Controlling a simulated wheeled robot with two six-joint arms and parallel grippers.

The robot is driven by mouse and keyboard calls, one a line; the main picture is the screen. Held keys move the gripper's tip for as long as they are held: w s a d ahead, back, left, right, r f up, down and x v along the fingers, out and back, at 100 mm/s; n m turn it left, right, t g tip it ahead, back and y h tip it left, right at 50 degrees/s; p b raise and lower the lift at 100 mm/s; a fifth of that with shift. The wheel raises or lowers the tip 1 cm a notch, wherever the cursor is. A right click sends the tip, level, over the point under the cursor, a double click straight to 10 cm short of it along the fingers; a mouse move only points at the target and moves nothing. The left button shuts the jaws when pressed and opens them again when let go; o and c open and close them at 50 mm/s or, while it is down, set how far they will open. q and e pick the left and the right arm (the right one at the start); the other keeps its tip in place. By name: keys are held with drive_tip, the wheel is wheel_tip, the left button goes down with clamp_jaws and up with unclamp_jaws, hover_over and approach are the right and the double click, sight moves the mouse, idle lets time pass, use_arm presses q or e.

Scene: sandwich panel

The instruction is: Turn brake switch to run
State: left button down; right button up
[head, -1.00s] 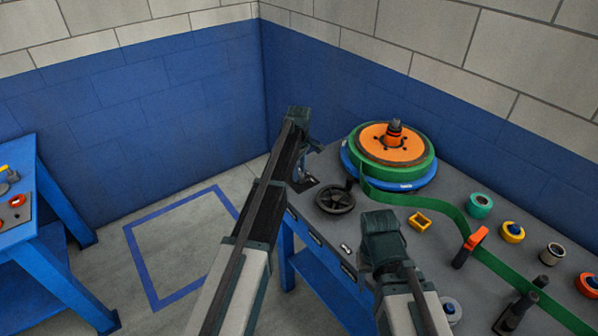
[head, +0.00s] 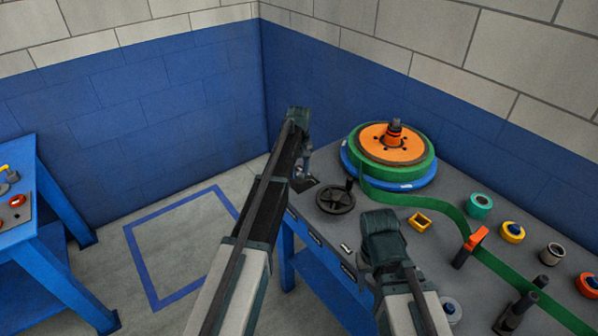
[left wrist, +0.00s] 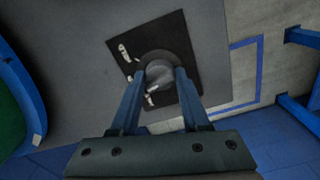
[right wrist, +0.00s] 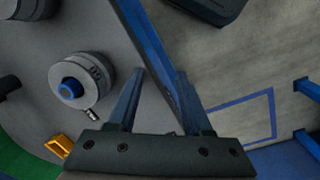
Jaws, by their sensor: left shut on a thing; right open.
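The brake switch is a dark round knob (left wrist: 160,72) on a black square plate (left wrist: 175,35) with small white labels, seen in the left wrist view. In the head view the arm hides most of the switch, and only part of the plate (head: 305,184) shows near the table's left corner. My right gripper (right wrist: 160,74) is open and empty above the table's front edge.
A green-banded reel with an orange hub (head: 372,145) stands behind a black handwheel (head: 335,197). A yellow square piece (head: 419,223) and several tape rolls are farther right.

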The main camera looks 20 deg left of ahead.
sight(299, 171)
use_arm(q)
drive_tip(key=shift+m, duration=1.1)
drive_tip(key=shift+c, duration=2)
unclamp_jaws()
wheel_tip(299, 171, up, 14)
drive_tip(key=p, duration=1.3)
drive_tip(key=shift+p, duration=0.4)
drive_tip(key=shift+f, duration=0.15)
